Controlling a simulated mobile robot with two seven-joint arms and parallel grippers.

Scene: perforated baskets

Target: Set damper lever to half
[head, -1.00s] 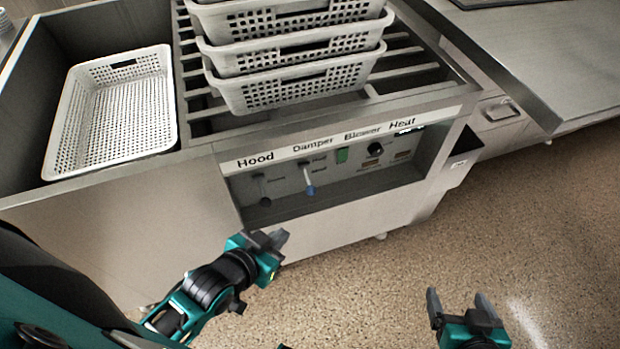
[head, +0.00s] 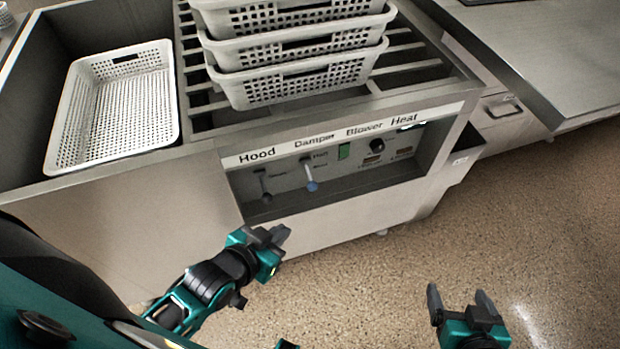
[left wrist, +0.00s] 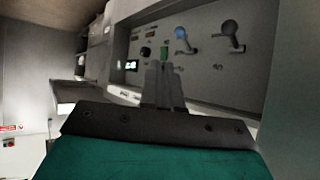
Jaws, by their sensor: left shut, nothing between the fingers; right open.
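The damper lever (head: 311,184) has a blue knob and hangs downward under the "Damper" label in the recessed control panel (head: 340,187). It also shows in the left wrist view (left wrist: 181,33). The hood lever (head: 265,188), with a dark knob, is just to its left; in the left wrist view it is at the upper right (left wrist: 229,28). My left gripper (head: 277,235) is shut and empty, below and in front of the panel, apart from both levers. My right gripper (head: 461,297) is open and empty over the floor at the lower right.
A green switch (head: 343,151) and a black heat knob (head: 377,145) sit right of the damper lever. The panel's lower ledge and side walls frame the recess. White perforated baskets (head: 305,80) are stacked above it, and another basket (head: 118,108) is at the left.

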